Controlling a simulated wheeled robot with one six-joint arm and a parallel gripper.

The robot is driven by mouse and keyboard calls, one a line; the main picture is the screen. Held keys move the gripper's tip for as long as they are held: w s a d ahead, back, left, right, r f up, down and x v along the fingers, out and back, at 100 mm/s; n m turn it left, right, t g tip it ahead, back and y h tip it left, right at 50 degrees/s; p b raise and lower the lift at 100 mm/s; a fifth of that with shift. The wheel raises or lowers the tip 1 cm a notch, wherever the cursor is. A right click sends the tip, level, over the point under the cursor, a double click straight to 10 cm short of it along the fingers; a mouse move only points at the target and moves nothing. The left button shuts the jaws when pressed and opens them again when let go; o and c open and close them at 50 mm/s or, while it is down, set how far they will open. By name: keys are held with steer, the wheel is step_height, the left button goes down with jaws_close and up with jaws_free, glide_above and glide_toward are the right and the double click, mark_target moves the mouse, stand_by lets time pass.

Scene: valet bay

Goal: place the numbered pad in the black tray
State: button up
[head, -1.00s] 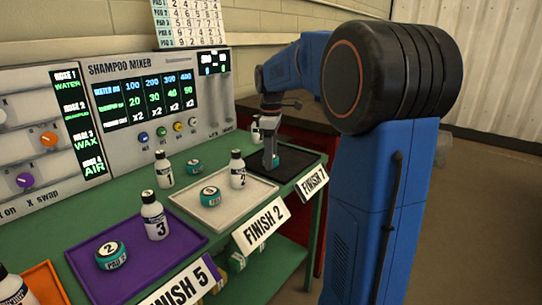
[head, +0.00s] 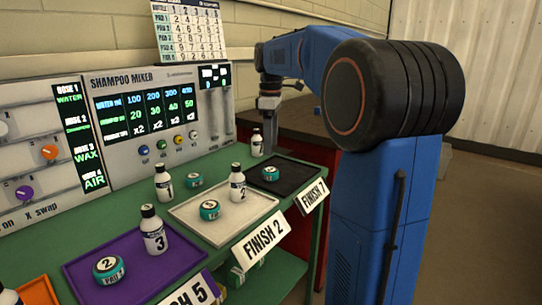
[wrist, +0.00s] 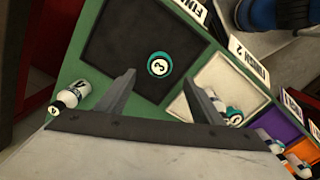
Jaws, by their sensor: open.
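The black tray (head: 300,172) lies at the far right end of the green bench. A teal pad (head: 270,174) with a white numbered top lies flat inside it, apart from my gripper. In the wrist view the pad (wrist: 159,64) shows a digit that looks like a 3, on the bare floor of the black tray (wrist: 115,45). My gripper (head: 269,130) hangs above and behind the tray in the head view. In the wrist view its two fingers (wrist: 159,76) are spread with nothing between them.
A white tray (head: 190,213) with a pad and a bottle, and a purple tray (head: 130,285) with a pad and a bottle, stand nearer. A small bottle (head: 257,143) stands behind the black tray. The shampoo mixer panel (head: 150,115) backs the bench.

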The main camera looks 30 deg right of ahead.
steer(key=s+a+f+m+t, duration=0.1)
steer(key=s+a+f+m, duration=0.1)
steer(key=s+a, duration=0.45)
steer(key=s+a+f+m+t, duration=0.1)
steer(key=s+a+f+m, duration=0.2)
steer(key=s, duration=0.6)
steer(key=s+a+f+m+t, duration=0.1)
steer(key=s+a+f+m, duration=0.1)
steer(key=s+f, duration=0.4)
steer(key=s+a+f+m+t, duration=0.1)
steer(key=s+a+f+m, duration=0.1)
steer(key=s+a+f, duration=0.2)
steer(key=s+f, duration=0.3)
steer(key=s, duration=0.1)
steer(key=shift+s+a+f+t, duration=0.2)
steer(key=shift+s+t, duration=0.1)
steer(key=shift+t, duration=0.1)
